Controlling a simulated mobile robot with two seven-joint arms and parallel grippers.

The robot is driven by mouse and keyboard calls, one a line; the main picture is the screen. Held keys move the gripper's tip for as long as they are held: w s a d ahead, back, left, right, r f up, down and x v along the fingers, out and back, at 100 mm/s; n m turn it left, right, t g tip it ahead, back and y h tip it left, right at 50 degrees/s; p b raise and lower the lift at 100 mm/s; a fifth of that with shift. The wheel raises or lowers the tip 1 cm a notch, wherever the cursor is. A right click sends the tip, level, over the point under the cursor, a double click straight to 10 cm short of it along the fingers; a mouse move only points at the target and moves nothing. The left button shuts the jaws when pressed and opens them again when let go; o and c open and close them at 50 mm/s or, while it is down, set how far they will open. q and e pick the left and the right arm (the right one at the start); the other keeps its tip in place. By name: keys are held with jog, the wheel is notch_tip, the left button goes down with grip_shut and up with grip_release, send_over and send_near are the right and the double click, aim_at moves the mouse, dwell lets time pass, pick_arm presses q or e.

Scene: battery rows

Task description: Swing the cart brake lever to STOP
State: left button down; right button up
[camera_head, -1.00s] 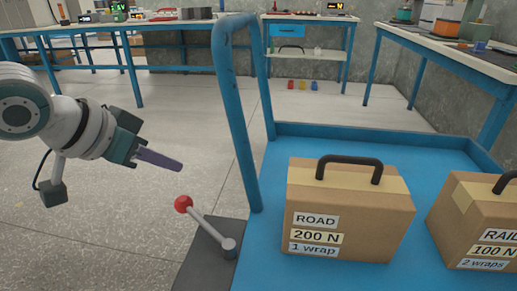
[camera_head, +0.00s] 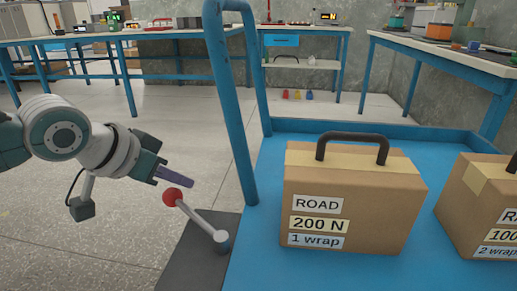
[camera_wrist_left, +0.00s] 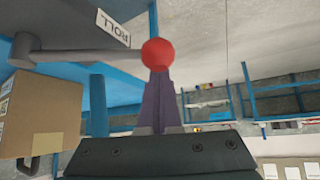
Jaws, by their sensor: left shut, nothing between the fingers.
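The cart brake lever (camera_head: 197,217) is a grey rod with a red ball knob (camera_head: 172,197), on a grey pivot (camera_head: 222,240) at a dark plate beside the blue cart deck. The rod slants up and left from its pivot. In the wrist view the red knob (camera_wrist_left: 158,54) covers the tips of my left fingers, with a white ROLL label (camera_wrist_left: 113,29) beyond. My left gripper (camera_head: 188,182) is shut and empty, its purple fingers at the knob; I cannot tell whether they touch it. No STOP marking is readable. My right gripper is not in view.
A blue cart handle post (camera_head: 232,110) rises close to the right of the lever. A ROAD box (camera_head: 390,210) and a second box (camera_head: 475,215) stand on the blue deck (camera_head: 268,215). The floor left of the lever is open.

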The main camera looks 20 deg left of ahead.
pick_arm(q)
jog(key=shift+s, duration=0.3)
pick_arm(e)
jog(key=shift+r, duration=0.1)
